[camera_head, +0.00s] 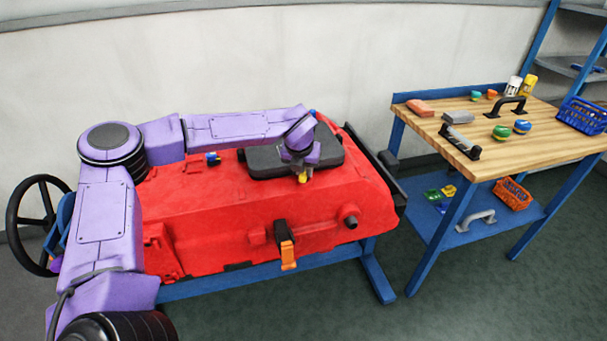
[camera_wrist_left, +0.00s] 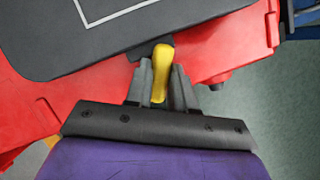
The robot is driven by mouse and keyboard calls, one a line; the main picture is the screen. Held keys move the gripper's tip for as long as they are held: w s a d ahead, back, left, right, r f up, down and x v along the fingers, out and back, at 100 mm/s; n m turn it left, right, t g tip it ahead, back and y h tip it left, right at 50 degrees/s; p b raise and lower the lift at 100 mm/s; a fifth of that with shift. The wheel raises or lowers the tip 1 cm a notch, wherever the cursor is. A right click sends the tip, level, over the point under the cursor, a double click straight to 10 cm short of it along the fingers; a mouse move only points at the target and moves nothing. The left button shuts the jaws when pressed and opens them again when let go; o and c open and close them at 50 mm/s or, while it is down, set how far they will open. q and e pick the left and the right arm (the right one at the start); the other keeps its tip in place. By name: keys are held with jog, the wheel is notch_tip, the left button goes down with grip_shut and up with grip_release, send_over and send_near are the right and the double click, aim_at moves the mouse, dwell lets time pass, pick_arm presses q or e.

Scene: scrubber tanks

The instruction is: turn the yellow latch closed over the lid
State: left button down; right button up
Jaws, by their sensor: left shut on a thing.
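The red tank (camera_head: 210,220) carries a black lid (camera_head: 262,163) on its top; the lid also fills the upper left of the left wrist view (camera_wrist_left: 60,45). The yellow latch (camera_wrist_left: 161,70) is at the lid's near edge, with its far end by a dark mount. My left gripper (camera_wrist_left: 160,88) has a finger on each side of the latch and is shut on it. In the head view the latch (camera_head: 303,178) shows as a small yellow spot below my left gripper (camera_head: 301,168). Whether the latch overlaps the lid is hard to tell. My right gripper is not in view.
An orange latch (camera_head: 288,255) hangs on the tank's front. A black handwheel (camera_head: 38,225) stands at the left. A wooden workbench (camera_head: 480,140) with tools, cups and a blue basket (camera_head: 582,117) stands to the right. Open floor lies between tank and bench.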

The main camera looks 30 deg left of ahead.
pick_arm(q)
jog(key=n+b, duration=0.1)
jog(key=n+g+y+b, duration=0.1)
jog(key=n, duration=0.1)
jog(key=shift+d+f, duration=0.15)
jog(key=shift+f, duration=0.15)
jog(key=shift+r+n+g+y+b, duration=0.1)
jog(key=shift+n+g+y+b, duration=0.45)
jog(key=shift+n, duration=0.85)
jog(key=shift+t, duration=0.25)
jog(key=c, duration=1)
grip_release()
jog(key=shift+o, duration=0.2)
jog(key=b+v, duration=0.1)
jog(key=v, duration=0.9)
jog(key=shift+r, duration=0.35)
